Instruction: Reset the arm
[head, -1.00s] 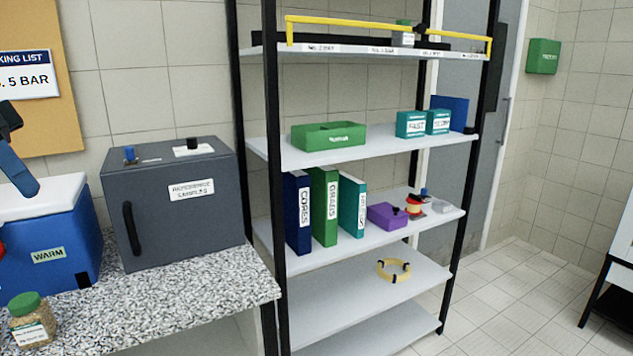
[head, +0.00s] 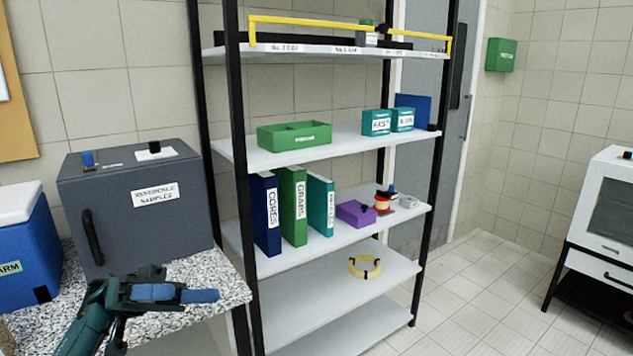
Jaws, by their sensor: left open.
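My left gripper (head: 180,294) shows at the lower left of the head view, in front of the grey cabinet and over the front right part of the speckled counter (head: 222,262). It is open, its fingers point right, and I see nothing between them. My right gripper is not in view.
A grey cabinet (head: 140,215) and a blue cooler (head: 25,245) stand on the counter. A shelf rack (head: 345,290) with binders (head: 293,208), a green tray (head: 294,136) and a yellow ring (head: 365,267) stands right of it. Open tiled floor lies before a white-fronted unit (head: 600,215).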

